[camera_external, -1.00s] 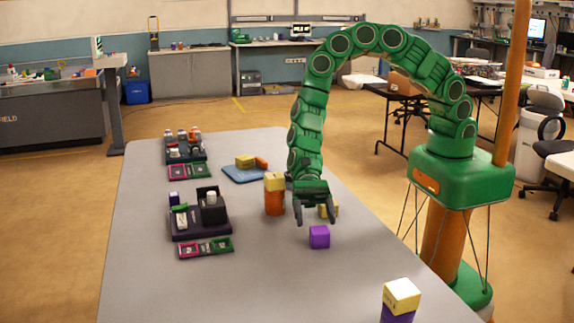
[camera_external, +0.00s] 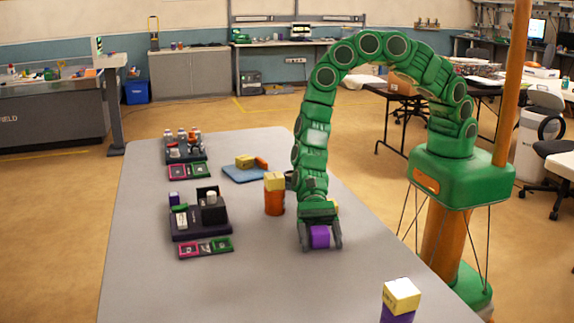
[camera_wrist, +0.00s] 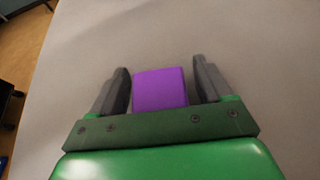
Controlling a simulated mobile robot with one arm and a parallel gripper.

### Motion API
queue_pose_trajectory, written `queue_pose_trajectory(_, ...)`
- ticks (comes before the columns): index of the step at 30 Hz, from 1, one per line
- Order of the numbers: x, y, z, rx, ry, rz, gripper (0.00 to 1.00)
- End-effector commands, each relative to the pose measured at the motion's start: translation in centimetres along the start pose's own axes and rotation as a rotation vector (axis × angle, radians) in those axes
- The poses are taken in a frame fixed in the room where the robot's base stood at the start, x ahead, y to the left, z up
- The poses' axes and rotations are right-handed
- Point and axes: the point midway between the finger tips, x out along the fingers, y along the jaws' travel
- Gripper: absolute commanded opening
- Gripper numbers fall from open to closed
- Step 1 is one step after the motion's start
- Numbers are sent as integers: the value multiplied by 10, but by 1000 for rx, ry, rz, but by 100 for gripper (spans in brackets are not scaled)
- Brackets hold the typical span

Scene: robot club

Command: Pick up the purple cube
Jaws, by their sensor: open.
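The purple cube (camera_external: 320,237) sits on the grey table, between the two fingers of my gripper (camera_external: 321,246). In the wrist view the purple cube (camera_wrist: 160,89) lies between the dark fingers of my gripper (camera_wrist: 160,80). The gripper is open, with a small gap on the cube's left side and another on its right. The cube's near side is partly hidden by the gripper's palm.
An orange cylinder (camera_external: 274,203) with a yellow block (camera_external: 274,182) on top stands left of my arm. A purple block topped by a pale yellow cube (camera_external: 401,295) stands at the front right. A dark organizer (camera_external: 202,230) sits left. The table's front middle is clear.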

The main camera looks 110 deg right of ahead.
Motion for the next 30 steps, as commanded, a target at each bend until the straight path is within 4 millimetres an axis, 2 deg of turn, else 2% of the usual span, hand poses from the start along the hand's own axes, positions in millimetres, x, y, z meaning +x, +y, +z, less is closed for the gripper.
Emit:
queue_pose_trajectory(7, 1, 0, 0, 0, 0, 0, 79)
queue_pose_trajectory(18, 1, 0, 0, -1, 0, 0, 22)
queue_pose_trajectory(30, -1, 0, 6, -2, -1, 0, 21)
